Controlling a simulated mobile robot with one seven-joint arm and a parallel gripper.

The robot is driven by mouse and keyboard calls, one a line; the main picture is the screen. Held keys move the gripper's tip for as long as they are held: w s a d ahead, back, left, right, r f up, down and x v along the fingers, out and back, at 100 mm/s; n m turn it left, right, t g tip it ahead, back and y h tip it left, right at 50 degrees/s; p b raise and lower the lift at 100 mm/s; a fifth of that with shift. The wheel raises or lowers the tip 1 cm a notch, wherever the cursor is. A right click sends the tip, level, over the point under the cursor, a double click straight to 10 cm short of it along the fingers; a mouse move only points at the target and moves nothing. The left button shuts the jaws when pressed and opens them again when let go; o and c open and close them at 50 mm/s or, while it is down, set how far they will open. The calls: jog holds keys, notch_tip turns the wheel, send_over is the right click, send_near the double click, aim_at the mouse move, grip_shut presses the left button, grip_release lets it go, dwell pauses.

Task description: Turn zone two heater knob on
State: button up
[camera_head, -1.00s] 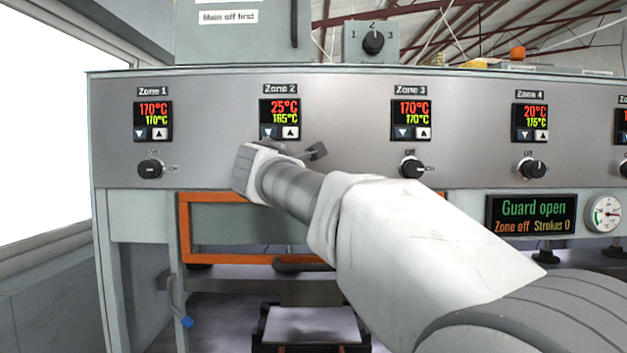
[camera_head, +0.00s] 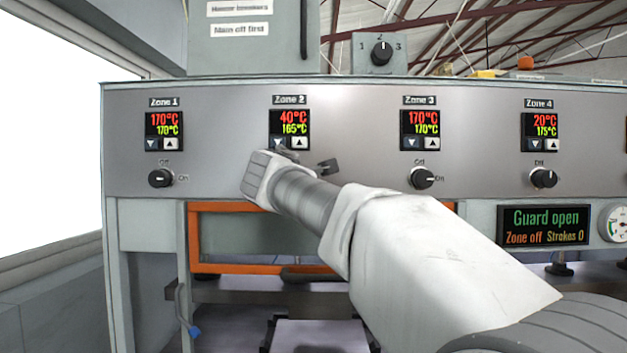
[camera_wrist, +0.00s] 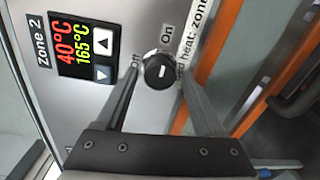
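The zone two knob (camera_wrist: 159,71) is round and black with a short white mark that lies level in the wrist view. It sits on the grey panel, with "On" above it in that view and a partly covered "Off" label at its left. My gripper (camera_wrist: 160,74) has one finger on each side of the knob. The fingers stand apart, with slight gaps seeming to show beside the knob. In the head view my gripper (camera_head: 306,160) is at the panel under the Zone 2 display (camera_head: 290,130), and my wrist hides the knob. The display reads 40°C over 165°C.
The zone one knob (camera_head: 161,178), zone three knob (camera_head: 422,178) and zone four knob (camera_head: 543,178) are along the same panel. A status screen (camera_head: 543,225) reads "Guard open", "Zone off", "Strokes 0". An orange frame (camera_head: 225,268) is below the panel.

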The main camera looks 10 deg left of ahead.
jog(key=shift+o, duration=0.4)
jog(key=f+b+v, duration=0.1)
jog(key=b+v, duration=0.2)
jog(key=v, duration=1.4)
jog(key=shift+s+r, duration=0.2)
jog(key=shift+r, duration=0.2)
